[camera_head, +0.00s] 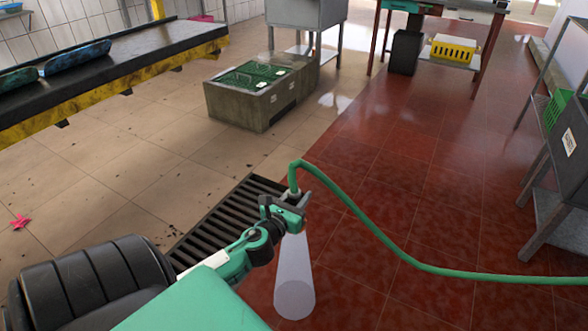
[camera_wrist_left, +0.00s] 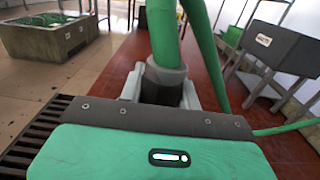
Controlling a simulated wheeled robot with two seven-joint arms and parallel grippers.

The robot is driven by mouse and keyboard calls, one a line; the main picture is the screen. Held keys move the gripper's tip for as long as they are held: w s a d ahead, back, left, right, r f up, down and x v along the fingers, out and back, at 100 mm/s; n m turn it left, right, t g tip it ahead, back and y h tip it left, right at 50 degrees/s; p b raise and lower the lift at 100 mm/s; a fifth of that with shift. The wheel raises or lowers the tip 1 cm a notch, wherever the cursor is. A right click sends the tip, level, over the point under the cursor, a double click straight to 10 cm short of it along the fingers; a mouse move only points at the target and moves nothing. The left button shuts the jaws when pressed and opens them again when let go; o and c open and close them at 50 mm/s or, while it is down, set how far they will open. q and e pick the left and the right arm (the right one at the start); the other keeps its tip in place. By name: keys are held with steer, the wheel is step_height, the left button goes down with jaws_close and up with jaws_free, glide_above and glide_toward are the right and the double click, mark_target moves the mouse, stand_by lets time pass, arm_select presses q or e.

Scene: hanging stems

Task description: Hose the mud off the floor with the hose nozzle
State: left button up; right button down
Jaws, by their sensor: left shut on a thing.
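My left gripper (camera_head: 286,203) is shut on the hose nozzle (camera_head: 292,188), above the edge of the floor drain. The green hose (camera_head: 372,222) rises from the nozzle, bends over and runs off to the right. A pale cone of spray (camera_head: 294,270) points down from the nozzle onto the red tiles. In the left wrist view the dark nozzle (camera_wrist_left: 163,82) sits between the grey fingers, with the hose above it. Dark mud specks (camera_head: 150,212) lie scattered on the beige tiles left of the drain. My right gripper is not in view.
A slatted drain (camera_head: 222,222) divides beige tiles from the wet red floor (camera_head: 400,185). A concrete footbath (camera_head: 258,92) with green mats stands behind. A conveyor (camera_head: 120,70) is at left, a metal rack (camera_head: 555,150) at right. A pink star-shaped thing (camera_head: 20,221) lies far left.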

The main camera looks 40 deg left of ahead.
arm_select(q)
steer(key=p+x, duration=0.1)
steer(key=x, duration=0.5)
stand_by(0.4)
steer(key=shift+a, duration=0.1)
stand_by(0.5)
